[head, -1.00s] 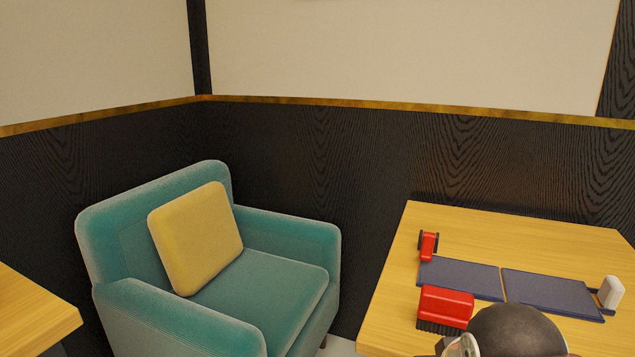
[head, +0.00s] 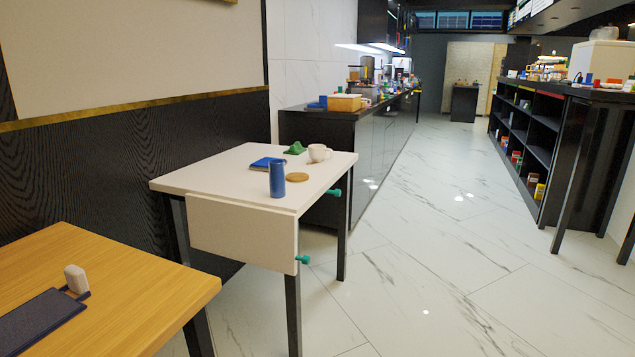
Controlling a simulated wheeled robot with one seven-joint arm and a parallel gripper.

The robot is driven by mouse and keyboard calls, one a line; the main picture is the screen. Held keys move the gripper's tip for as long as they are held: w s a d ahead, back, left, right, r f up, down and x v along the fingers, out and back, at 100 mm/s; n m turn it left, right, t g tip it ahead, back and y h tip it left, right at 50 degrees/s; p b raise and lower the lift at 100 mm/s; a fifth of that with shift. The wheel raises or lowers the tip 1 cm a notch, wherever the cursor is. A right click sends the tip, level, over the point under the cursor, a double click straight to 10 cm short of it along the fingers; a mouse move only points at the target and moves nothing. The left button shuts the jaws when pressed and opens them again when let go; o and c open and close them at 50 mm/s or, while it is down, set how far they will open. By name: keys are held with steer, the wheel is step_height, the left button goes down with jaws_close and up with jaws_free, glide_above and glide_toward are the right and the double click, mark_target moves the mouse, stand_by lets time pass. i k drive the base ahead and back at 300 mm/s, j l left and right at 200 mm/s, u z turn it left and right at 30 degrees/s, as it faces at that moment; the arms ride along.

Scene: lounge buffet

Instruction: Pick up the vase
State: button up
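A tall blue cylinder (head: 277,179), which may be the vase, stands upright near the front edge of the white table (head: 220,182). Nothing else in view looks more like a vase, though small things on the far counters are too small to tell. A round tan disc (head: 297,177) lies just right of the cylinder, and a blue book-like block (head: 267,164) lies behind it. A white cup (head: 319,153) and a green object (head: 295,148) are further back. My gripper is not in view.
The white table has a hanging front panel (head: 243,232) and teal knobs (head: 304,259) sticking out at its right. A wooden table (head: 140,300) fills the lower left. A dark counter (head: 312,114) stands behind. The marble floor (head: 440,260) is open to the right.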

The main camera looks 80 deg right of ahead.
mark_target(276, 165)
steer(key=z, duration=2.35)
